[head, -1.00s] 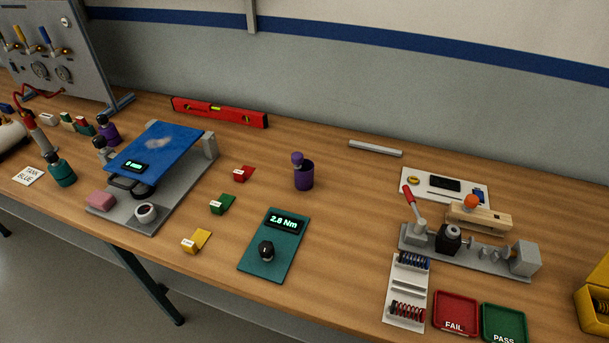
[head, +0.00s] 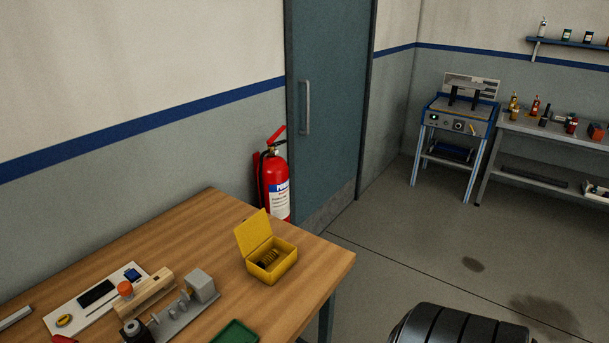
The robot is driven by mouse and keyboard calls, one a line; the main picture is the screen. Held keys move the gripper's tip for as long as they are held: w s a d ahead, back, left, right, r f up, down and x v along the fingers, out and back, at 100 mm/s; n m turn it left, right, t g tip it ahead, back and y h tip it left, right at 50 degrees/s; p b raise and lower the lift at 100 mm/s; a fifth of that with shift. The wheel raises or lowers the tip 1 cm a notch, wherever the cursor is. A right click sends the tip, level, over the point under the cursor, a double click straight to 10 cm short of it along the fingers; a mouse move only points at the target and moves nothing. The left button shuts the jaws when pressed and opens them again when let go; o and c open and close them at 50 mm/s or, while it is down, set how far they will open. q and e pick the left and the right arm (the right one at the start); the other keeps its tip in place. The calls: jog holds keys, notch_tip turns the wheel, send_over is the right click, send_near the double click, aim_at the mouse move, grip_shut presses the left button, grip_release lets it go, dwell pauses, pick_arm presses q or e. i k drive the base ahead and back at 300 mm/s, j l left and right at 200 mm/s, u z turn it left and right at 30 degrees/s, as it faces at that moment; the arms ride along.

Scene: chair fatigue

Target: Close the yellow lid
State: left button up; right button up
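A small yellow box (head: 272,267) stands near the right end of the wooden bench in the head view. Its yellow lid (head: 253,232) is hinged at the back left and stands open, tilted up and back. Some dark coiled parts, perhaps springs (head: 268,258), lie inside the box. Neither of my grippers shows in the head view, and nothing touches the lid.
A grey fixture (head: 188,305) with a wooden block, a white board (head: 97,298) and a green tray (head: 235,333) lie left of the box on the bench (head: 187,222). A fire extinguisher (head: 276,180) stands behind. A black rounded object (head: 455,328) is at the bottom right.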

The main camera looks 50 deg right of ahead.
aim_at(252, 232)
jog(key=z, duration=1.4)
